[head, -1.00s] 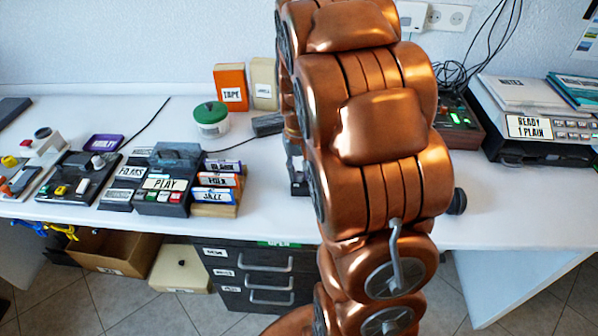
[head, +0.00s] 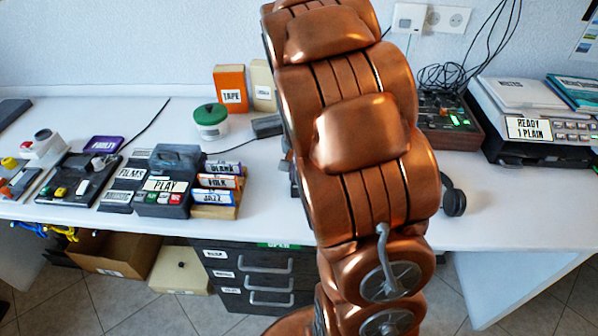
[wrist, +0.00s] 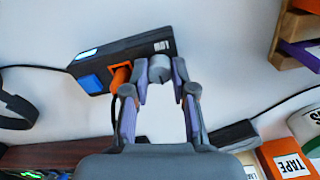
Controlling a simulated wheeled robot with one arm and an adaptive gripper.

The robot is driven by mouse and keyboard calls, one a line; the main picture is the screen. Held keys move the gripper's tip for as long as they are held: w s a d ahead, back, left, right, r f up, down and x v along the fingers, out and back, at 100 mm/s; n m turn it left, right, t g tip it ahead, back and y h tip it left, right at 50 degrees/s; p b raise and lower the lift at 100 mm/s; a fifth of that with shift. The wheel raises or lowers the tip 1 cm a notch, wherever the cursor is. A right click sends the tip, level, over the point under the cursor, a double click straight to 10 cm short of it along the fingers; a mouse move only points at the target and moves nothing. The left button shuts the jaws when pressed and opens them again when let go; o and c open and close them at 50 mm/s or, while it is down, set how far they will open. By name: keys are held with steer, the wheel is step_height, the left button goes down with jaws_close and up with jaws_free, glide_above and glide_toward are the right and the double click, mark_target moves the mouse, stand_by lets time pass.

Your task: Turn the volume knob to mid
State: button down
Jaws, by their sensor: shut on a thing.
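In the wrist view, a black box (wrist: 130,52) lies on the white table, with a blue patch (wrist: 93,82), an orange part (wrist: 119,77) and a white label that seems to read LOW. A round grey volume knob (wrist: 160,69) sits at its near edge, beside the label. My gripper (wrist: 161,76) has one finger on each side of the knob and is shut on it. The knob's pointer is too small to read. In the head view my copper arm hides the gripper and the knob.
Headphones (head: 453,196) lie right of my arm. A mixer with green lights (head: 447,120) and a printer-like machine (head: 540,138) stand further right. A cassette player (head: 166,190), a green-lidded jar (head: 211,121) and an orange TAPE box (head: 230,90) are to the left.

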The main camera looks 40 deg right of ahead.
steer(key=c, duration=0.9)
jaws_free()
steer(key=shift+c, duration=0.2)
